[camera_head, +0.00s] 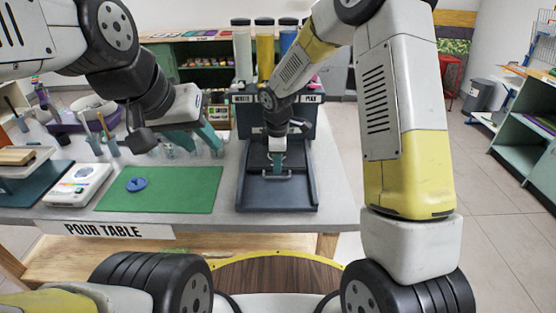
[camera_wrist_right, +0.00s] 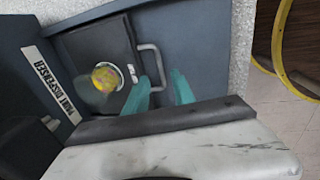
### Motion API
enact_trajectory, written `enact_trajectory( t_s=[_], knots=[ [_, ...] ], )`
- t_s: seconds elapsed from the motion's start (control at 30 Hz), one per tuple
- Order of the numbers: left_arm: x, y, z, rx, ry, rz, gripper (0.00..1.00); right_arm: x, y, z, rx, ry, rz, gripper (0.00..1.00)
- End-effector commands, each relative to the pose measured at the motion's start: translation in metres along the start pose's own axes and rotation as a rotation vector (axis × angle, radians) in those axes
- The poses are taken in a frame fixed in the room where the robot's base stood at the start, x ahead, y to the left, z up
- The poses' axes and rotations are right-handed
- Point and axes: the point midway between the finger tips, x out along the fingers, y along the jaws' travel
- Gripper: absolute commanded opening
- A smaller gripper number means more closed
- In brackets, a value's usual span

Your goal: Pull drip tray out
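The drip tray (camera_head: 257,164) is a dark square plate in the base of the paint dispenser (camera_head: 308,112), with a grey bar handle (camera_head: 277,178) at its front edge. My right gripper (camera_head: 277,158) is above the tray, pointing down near the handle. In the right wrist view, the teal fingers of my right gripper (camera_wrist_right: 162,76) are apart, with the handle (camera_wrist_right: 150,47) reaching into the gap between their tips. Whether they touch it cannot be told. The tray (camera_wrist_right: 115,35) also shows there. My left gripper (camera_head: 196,140) hangs over the table to the left, fingers apart and empty.
The pour table (camera_head: 226,180) carries a green mat (camera_head: 170,192) with a blue disc (camera_head: 136,184), a white scale (camera_head: 78,184) and several small cups. The dispenser's flat base (camera_head: 277,200) is clear in front of the tray. Shelves (camera_head: 528,140) stand at the right.

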Motion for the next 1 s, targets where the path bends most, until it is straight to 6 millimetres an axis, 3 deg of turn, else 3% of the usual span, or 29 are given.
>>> enact_trajectory(
  t_s=[0.1, 0.3, 0.67, 0.83, 1.0],
  knots=[
    [0.000, 0.000, 0.000, 0.000, 0.000, 0.000, 0.36, 0.022, -0.001, 0.000, 0.000, -0.002, -0.004, 0.31],
    [0.000, 0.000, 0.000, 0.000, 0.000, 0.000, 0.36, 0.045, -0.001, 0.000, 0.002, -0.001, -0.002, 0.31],
    [0.000, 0.000, 0.000, 0.000, 0.000, 0.000, 0.36, 0.052, 0.000, 0.001, 0.003, -0.001, -0.001, 0.31],
    [0.000, 0.000, 0.000, 0.000, 0.000, 0.000, 0.36, 0.052, -0.001, 0.001, 0.003, -0.001, -0.001, 0.00],
    [0.000, 0.000, 0.000, 0.000, 0.000, 0.000, 0.36, 0.051, 0.000, 0.001, 0.003, -0.001, -0.001, 0.00]
  ],
)
